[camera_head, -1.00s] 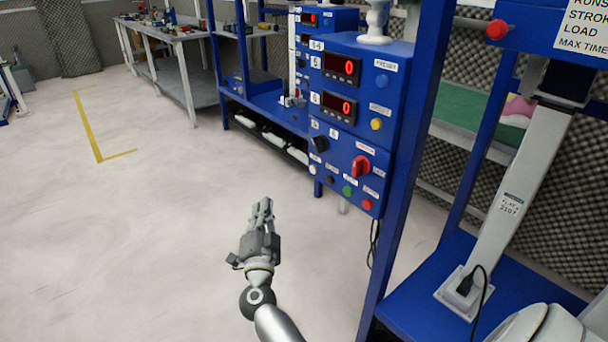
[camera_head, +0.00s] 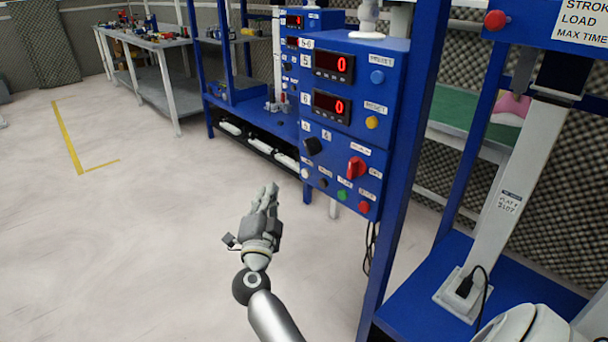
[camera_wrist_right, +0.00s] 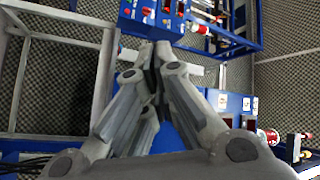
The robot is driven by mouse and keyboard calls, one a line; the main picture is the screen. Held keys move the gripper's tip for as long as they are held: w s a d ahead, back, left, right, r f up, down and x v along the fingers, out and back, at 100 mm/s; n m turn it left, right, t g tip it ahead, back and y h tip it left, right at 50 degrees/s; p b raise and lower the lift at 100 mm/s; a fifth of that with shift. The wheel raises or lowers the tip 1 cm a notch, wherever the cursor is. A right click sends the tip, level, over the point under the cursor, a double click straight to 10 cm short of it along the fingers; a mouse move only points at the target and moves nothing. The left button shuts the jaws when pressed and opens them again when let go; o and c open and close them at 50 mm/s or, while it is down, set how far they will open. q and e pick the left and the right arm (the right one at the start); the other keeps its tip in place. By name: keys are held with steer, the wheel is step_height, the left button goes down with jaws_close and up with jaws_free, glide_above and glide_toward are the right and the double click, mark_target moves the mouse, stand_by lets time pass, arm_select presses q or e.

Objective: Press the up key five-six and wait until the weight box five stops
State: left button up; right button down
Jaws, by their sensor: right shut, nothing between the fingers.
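The blue control panel (camera_head: 338,145) marked 5-6 stands right of centre in the head view. Its lower row has a white button (camera_head: 305,173), a black button (camera_head: 323,183), a green button (camera_head: 341,194) and a red button (camera_head: 363,207). Their labels are too small to read, so I cannot tell which is the up key. Displays five (camera_head: 333,65) and six (camera_head: 331,106) both read 0. My right gripper (camera_head: 268,190) is shut and empty, left of and apart from the panel. I cannot identify weight box five. My left gripper is out of view.
A blue upright post (camera_head: 402,170) stands right of the panel. A black knob (camera_head: 312,146) and a red rotary switch (camera_head: 356,168) project above the button row. A grey workbench (camera_head: 150,70) is at the back left.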

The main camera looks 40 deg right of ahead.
mark_target(306, 173)
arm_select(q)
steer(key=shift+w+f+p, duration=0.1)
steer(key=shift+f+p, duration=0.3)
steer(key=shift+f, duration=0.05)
arm_select(e)
steer(key=d, duration=0.7)
steer(key=shift+w, duration=0.3)
arm_select(q)
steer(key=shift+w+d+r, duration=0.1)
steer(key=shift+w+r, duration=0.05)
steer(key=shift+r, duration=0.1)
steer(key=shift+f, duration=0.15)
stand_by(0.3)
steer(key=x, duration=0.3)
steer(key=shift+p, duration=0.4)
arm_select(e)
steer(key=shift+d, duration=0.45)
